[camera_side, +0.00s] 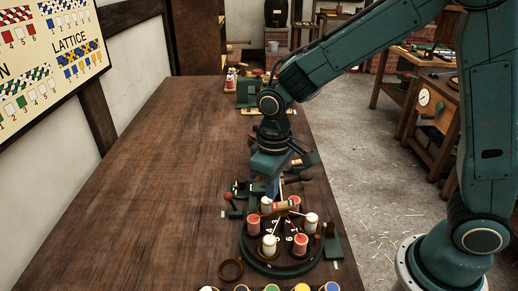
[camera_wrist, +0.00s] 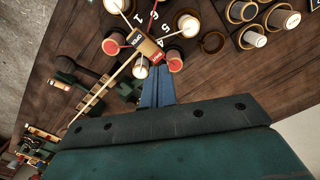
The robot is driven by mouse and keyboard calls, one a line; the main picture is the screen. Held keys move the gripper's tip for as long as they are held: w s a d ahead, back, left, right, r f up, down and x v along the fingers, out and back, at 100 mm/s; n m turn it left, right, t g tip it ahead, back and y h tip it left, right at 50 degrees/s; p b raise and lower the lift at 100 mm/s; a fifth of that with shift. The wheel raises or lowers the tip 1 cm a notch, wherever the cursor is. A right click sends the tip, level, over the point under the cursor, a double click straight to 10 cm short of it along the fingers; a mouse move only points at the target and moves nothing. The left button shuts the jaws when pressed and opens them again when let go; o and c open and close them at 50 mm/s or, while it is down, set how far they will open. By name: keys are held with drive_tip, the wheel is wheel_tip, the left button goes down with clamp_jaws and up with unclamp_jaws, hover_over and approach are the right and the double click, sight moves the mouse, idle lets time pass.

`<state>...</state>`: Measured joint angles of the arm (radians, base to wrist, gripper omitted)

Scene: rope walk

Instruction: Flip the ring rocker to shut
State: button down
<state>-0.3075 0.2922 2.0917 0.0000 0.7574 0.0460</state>
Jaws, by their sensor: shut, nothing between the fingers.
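The ring rocker (camera_side: 281,207) is a small tan block with coloured end labels above the middle of the round numbered plate (camera_side: 254,254). In the wrist view the rocker (camera_wrist: 146,47) shows a dark label and a red label; the lettering is too small to read surely, and I cannot tell which way it is tipped. My gripper (camera_side: 272,190) points down just behind the rocker. In the wrist view its fingers (camera_wrist: 157,76) are together, empty, with their tips close to the red-label end. I cannot tell whether they touch it.
Red and white bobbins (camera_side: 302,240) stand around the rocker with cords running to the centre. Green fixtures and a red-knobbed lever (camera_side: 228,197) stand close by. A brass ring (camera_side: 231,270) lies at front left. The left of the table (camera_side: 150,190) is clear.

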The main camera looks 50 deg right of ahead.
sight(274, 206)
wheel_tip(274, 206, up, 5)
drive_tip(key=shift+r, duration=0.15)
idle(0.7)
drive_tip(key=shift+r, duration=0.1)
drive_tip(key=s+d+r+m+t, duration=0.1)
drive_tip(key=s+d+r, duration=0.3)
drive_tip(key=s, duration=0.4)
drive_tip(key=s+d+r+m+t, duration=0.2)
drive_tip(key=s+d+r+t, duration=0.2)
drive_tip(key=s+d, duration=0.3)
drive_tip(key=shift+s+r+t, duration=0.3)
drive_tip(key=shift+s+r, duration=0.4)
drive_tip(key=shift+s, duration=0.5)
